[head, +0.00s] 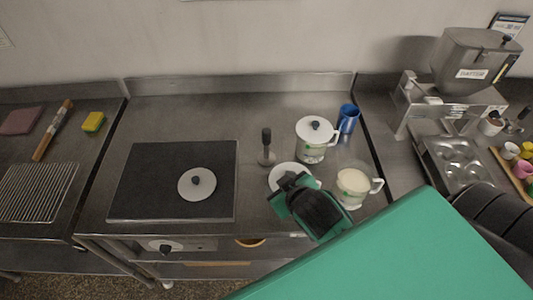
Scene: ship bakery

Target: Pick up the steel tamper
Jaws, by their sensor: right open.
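The steel tamper (266,157) stands upright on the steel counter, with a dark handle on top and a flat metal base. It is to the right of the black hot plate. My right gripper (288,190) is open and shows in green and black over the front right of the counter. It is in front and to the right of the tamper, apart from it, and partly covers a white dish (283,172). My left gripper is not in view.
A lidded white jug (311,150), a blue cup (348,118) and a jug of pale batter (353,184) crowd the right. The black hot plate (137,187) with a round lid (190,187) lies left. The counter behind the tamper is clear.

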